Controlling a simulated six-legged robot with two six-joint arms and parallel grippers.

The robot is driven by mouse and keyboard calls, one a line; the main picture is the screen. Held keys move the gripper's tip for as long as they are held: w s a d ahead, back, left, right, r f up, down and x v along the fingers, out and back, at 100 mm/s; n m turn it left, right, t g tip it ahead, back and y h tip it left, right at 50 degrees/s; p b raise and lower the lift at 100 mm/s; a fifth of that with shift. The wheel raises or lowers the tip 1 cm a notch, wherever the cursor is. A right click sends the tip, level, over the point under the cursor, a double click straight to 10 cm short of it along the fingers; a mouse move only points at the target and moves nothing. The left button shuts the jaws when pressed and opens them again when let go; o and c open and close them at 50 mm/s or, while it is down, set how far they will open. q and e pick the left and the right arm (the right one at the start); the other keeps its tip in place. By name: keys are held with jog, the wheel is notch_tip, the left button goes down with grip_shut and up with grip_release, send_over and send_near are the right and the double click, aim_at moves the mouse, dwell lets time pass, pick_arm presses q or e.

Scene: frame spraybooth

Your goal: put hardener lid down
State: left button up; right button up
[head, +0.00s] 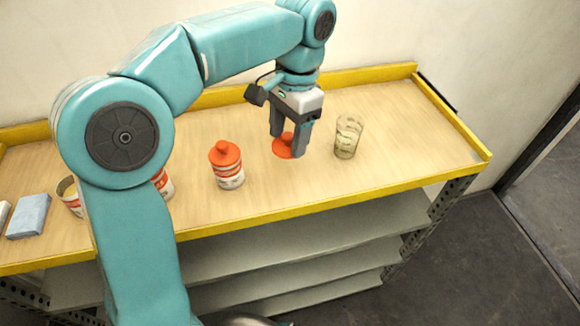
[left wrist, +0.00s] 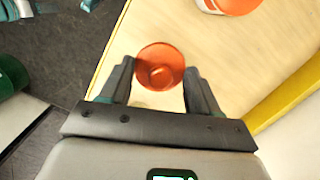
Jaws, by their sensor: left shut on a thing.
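The hardener lid, a round orange-red lid (head: 283,150), is between the fingertips of my left gripper (head: 288,145), at or just above the bench top. I cannot tell whether it touches the wood. In the left wrist view the lid (left wrist: 160,66) shows as a disc with a small raised middle, between the two dark fingers of the gripper (left wrist: 160,80). My left gripper points down and is shut on the lid. My right gripper is not in view.
A clear marked cup (head: 348,137) stands just right of the gripper. A white container with an orange top (head: 226,165) stands to its left. Another container (head: 163,185) is partly behind my arm. A blue block (head: 29,216) lies far left. Yellow rims edge the bench (head: 410,125).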

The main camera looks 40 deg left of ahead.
aim_at(286, 147)
pick_arm(q)
notch_tip(286, 147, down, 4)
jog(key=shift+r, duration=0.15)
jog(key=shift+s+a+f, duration=0.1)
jog(key=shift+a+f, duration=0.05)
jog(key=shift+f, duration=0.25)
notch_tip(286, 147, down, 4)
jog(key=shift+f+b, duration=0.15)
jog(key=shift+b, duration=0.2)
jog(key=shift+f, duration=0.1)
jog(key=o, duration=1)
